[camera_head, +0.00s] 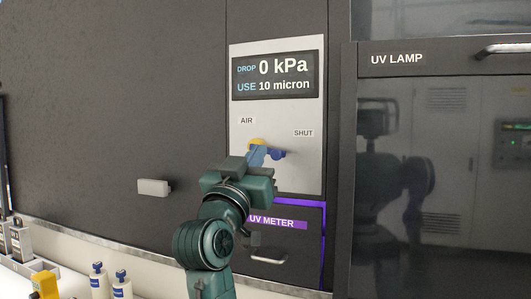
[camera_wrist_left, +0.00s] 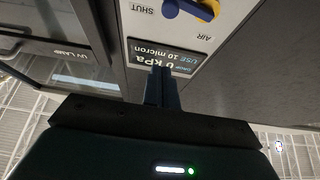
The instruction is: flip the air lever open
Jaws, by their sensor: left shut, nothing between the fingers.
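The air lever (camera_head: 277,154) is a blue handle on a yellow valve body (camera_head: 257,142), on a light grey panel. The handle points right, to the side of the SHUT label. In the left wrist view the blue handle (camera_wrist_left: 188,10) shows upside down at the top edge, partly cut off. My left gripper (camera_head: 257,158) is in front of the panel, by the valve, and partly covers it in the head view. In the left wrist view its fingers (camera_wrist_left: 160,75) are together and empty. My right gripper is not in view.
The display (camera_head: 276,74) above reads 0 kPa and 10 micron. The UV METER drawer (camera_head: 285,246) is below, with purple edging. The UV LAMP cabinet (camera_head: 455,180) has dark reflective glass. Bottles (camera_head: 122,285) stand on the counter at lower left.

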